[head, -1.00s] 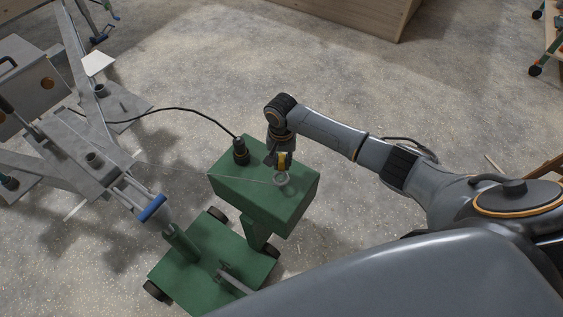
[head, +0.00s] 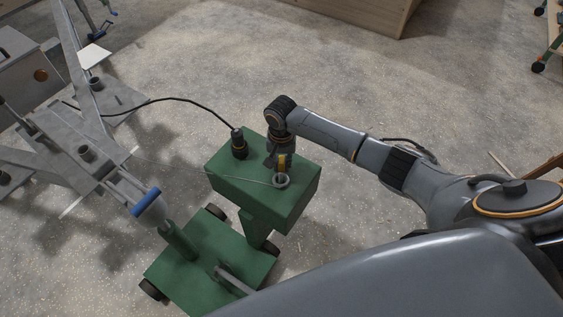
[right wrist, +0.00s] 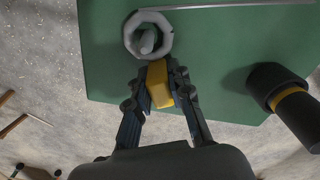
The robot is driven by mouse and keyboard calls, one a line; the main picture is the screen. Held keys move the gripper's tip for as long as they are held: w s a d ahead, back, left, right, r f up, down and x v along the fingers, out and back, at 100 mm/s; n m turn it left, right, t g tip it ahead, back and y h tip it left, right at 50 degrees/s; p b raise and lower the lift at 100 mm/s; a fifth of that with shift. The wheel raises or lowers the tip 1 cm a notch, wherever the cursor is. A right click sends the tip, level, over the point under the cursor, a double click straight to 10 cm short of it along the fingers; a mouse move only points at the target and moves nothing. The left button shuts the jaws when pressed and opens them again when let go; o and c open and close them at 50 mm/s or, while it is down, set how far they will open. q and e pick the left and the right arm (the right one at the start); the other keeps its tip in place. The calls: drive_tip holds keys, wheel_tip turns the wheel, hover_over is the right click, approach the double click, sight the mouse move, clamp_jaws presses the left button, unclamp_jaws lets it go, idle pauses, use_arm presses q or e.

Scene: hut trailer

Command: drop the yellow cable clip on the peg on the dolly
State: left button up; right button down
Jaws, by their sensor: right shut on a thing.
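The yellow cable clip (head: 282,161) is held between the fingers of my right gripper (head: 281,158), above the green top of the dolly (head: 240,190). In the right wrist view the clip (right wrist: 159,84) sits between the two fingertips of the gripper (right wrist: 160,90). Just beyond it in that view is a short grey peg (right wrist: 147,42) with a pale, many-sided ring around it. The clip appears beside the ring, not around the peg; its exact height above the top is hard to tell. My left gripper is not in view.
The pale ring (head: 281,181) has a thin rod running from it across the dolly top. A black plug-like fitting (head: 239,146) with a cable stands on the same top. Grey metal framework (head: 75,150) is at the left. The floor beyond the dolly is clear.

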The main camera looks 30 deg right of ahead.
sight(282, 160)
drive_tip(key=c, duration=1.1)
unclamp_jaws()
drive_tip(key=shift+c, duration=0.2)
drive_tip(key=shift+r, duration=0.1)
wheel_tip(282, 160, up, 12)
